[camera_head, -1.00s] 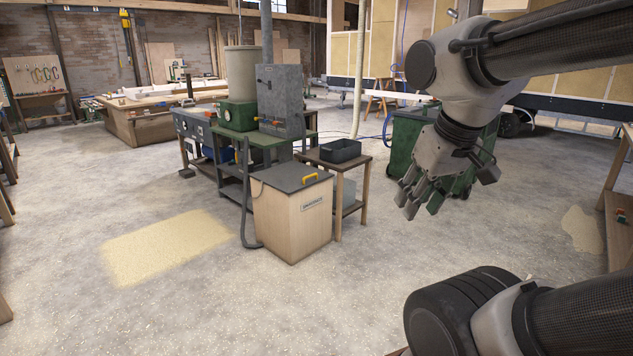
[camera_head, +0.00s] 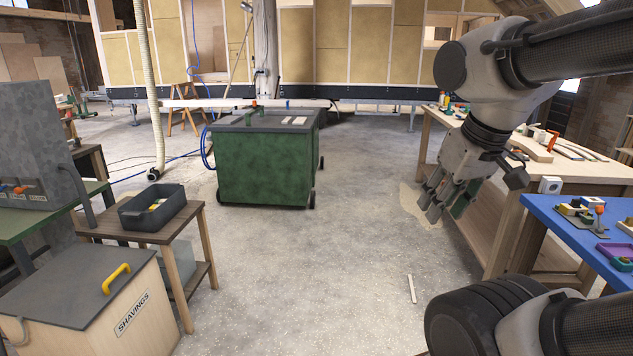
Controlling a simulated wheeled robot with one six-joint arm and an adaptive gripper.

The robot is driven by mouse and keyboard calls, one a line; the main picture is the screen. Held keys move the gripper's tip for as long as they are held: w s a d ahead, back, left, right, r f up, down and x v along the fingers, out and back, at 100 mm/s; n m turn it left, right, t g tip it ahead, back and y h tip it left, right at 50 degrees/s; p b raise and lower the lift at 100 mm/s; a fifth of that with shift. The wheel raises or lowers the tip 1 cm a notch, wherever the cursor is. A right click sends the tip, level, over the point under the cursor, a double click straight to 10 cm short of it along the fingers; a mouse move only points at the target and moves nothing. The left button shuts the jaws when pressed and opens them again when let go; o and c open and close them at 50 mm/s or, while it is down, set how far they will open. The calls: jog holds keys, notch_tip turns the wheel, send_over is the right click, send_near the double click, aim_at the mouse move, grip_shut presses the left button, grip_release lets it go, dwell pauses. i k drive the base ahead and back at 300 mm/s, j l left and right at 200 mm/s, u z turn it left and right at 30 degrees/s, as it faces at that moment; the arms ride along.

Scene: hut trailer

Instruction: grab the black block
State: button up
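I cannot make out a black block in this view. Small objects lie on the blue table (camera_head: 575,224) at the right edge, among them a small block assembly with an orange knob (camera_head: 600,209) and a purple tray (camera_head: 611,251). They are too small to tell whether a black block is among them. My gripper (camera_head: 442,204) hangs in the air at the right, left of the blue table in the picture. Its fingers point down and are spread apart, with nothing seen between them.
A green wheeled bin (camera_head: 265,167) stands in the middle. At left are a small wooden table (camera_head: 105,225) with a dark open tray (camera_head: 150,209) and a shavings box (camera_head: 95,310). A long wooden workbench (camera_head: 520,190) stands at right. The central floor is clear, except for a thin stick (camera_head: 411,289).

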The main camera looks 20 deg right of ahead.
aim_at(576, 203)
jog(key=i+l+z, duration=0.1)
jog(key=i+z, duration=0.3)
jog(key=i, duration=0.35)
jog(key=i+j+z, duration=0.1)
jog(key=i+z, duration=0.35)
jog(key=i, duration=0.3)
jog(key=i+z, duration=0.4)
jog(key=i+j+z, duration=0.1)
jog(key=i+z, duration=0.3)
jog(key=i+l+z, duration=0.15)
jog(key=i+z, duration=0.15)
jog(key=z, duration=0.2)
jog(key=i+z, duration=0.3)
jog(key=z, duration=0.2)
